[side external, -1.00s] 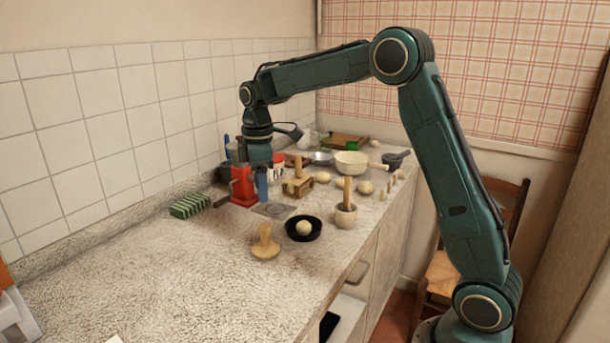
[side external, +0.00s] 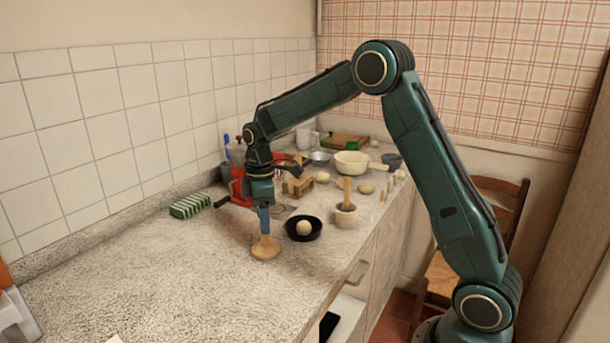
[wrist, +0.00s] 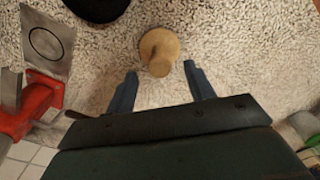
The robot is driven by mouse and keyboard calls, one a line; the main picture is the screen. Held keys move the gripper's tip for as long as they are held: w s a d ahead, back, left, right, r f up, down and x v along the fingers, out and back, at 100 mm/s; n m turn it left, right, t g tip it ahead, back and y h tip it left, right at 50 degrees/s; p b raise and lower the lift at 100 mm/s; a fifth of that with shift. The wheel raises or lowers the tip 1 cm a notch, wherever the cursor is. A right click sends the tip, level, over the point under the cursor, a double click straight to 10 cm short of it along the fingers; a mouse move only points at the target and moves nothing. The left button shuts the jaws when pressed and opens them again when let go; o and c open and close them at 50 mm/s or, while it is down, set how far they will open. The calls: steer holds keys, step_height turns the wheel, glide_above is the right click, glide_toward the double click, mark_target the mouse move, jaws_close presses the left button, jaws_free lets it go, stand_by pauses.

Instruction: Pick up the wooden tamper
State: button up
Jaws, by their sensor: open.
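The wooden tamper (side external: 265,249) stands on the speckled counter with its round base down and its knob handle up. In the wrist view the tamper (wrist: 159,51) is just beyond the fingertips, roughly centred between them. My gripper (side external: 265,226) points down right over the handle in the side view, and its fingers hide the top of the handle there. In the wrist view my gripper (wrist: 160,72) is open, with its two blue fingers apart and nothing between them. I cannot tell whether a finger touches the handle.
A black dish (side external: 303,229) with a pale ball lies right of the tamper, and a mortar with pestle (side external: 346,208) stands behind it. A red device (wrist: 33,103) and a green striped sponge (side external: 190,206) are to the left.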

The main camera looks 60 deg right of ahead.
mark_target(265, 239)
steer(key=shift+f, duration=2.55)
steer(key=c, duration=1.1)
